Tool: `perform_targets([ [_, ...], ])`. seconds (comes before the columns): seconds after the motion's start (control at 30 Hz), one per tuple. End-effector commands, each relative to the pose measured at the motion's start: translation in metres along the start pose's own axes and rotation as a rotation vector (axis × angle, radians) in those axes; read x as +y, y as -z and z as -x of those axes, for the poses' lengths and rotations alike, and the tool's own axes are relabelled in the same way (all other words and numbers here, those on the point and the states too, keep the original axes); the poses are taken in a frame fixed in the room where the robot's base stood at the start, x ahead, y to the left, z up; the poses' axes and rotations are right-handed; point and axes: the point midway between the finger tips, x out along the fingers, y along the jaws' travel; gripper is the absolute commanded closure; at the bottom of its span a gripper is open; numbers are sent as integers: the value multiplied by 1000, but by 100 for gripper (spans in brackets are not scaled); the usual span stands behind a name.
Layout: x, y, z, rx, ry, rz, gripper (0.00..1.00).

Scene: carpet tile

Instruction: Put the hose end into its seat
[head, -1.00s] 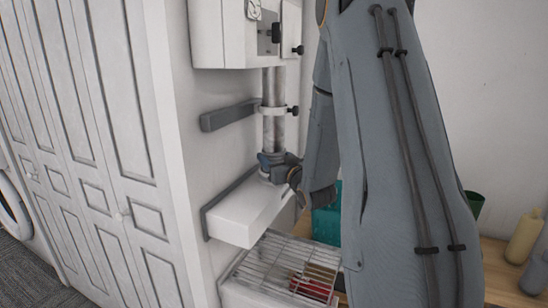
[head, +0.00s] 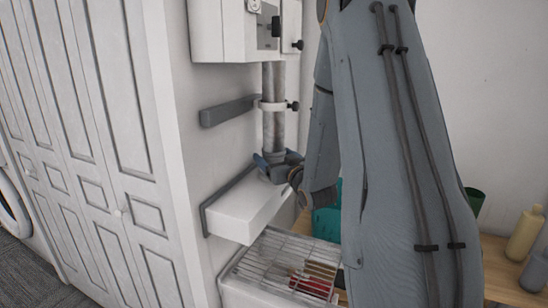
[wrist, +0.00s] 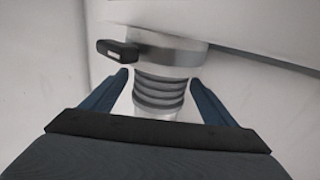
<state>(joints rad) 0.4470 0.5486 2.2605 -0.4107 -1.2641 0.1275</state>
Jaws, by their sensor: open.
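In the head view, the grey hose (head: 273,128) runs straight down from a white wall box through a clamp ring. Its lower end meets a white block (head: 242,215) on the wall. My gripper (head: 275,163) is at that lower end, just above the block, and hides the joint. In the wrist view, a ribbed grey section (wrist: 160,90) stands between my two blue fingers, with a gap beside each fingertip. A pale collar with a black knob (wrist: 118,50) sits at its top in that view. My gripper is open. Whether the end is fully in its seat cannot be seen.
The clamp ring (head: 272,106) with its knob, the grey wall bar (head: 228,111) and the wall box (head: 235,32) are close above my gripper. A wire rack (head: 285,262) lies below. Closet doors (head: 95,150) stand left. Bottles (head: 525,235) stand right.

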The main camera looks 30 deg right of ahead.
Motion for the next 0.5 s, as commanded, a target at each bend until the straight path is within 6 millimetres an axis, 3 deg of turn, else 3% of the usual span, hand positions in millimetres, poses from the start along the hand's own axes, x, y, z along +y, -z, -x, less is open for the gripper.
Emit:
perform_targets([
  [0.3, 1, -1, 49, 0, -3, 0, 20],
  [0.5, 0, -1, 70, 0, -1, 0, 20],
])
